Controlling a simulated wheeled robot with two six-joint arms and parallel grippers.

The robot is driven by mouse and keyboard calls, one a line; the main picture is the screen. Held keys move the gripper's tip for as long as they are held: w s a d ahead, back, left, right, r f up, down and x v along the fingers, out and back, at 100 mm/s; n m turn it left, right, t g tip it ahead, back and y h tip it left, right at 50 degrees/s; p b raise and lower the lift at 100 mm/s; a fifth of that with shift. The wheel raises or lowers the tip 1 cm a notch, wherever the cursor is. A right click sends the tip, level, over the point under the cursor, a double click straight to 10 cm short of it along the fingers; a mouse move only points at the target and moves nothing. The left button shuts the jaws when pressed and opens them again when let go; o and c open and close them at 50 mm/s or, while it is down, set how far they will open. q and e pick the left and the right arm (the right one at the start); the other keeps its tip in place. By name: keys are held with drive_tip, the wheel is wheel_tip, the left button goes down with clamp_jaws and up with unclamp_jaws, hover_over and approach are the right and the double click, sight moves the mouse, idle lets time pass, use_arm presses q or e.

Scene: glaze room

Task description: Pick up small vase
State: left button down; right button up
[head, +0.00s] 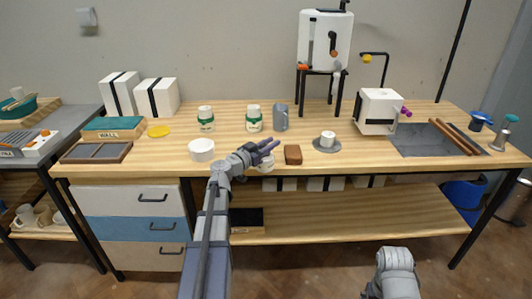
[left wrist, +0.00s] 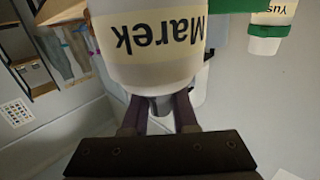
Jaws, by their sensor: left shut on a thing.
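The small vase (head: 267,161) is a small white vessel at the front part of the bench, partly hidden by my gripper in the head view. In the left wrist view the vase (left wrist: 150,65) is large and close, white with a cream band reading "Marek" upside down. My left gripper (head: 265,147) is shut on it, with dark purple fingers at its narrow end. Its fingertips (left wrist: 160,108) are partly covered by the vase. I cannot tell whether the vase touches the bench. My right gripper is out of view; only part of my right arm shows.
Close by are a white bowl (head: 201,150), a brown block (head: 293,155), two green-banded jars (head: 206,119) (head: 253,118), a grey pitcher (head: 280,117) and a small cup (head: 328,138) on a grey disc. The wooden bench (head: 230,178) has free room between them.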

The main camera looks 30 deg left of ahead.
use_arm(q)
drive_tip(key=shift+r, duration=0.15)
wheel_tip(320, 180, up, 10)
drive_tip(key=p, duration=1)
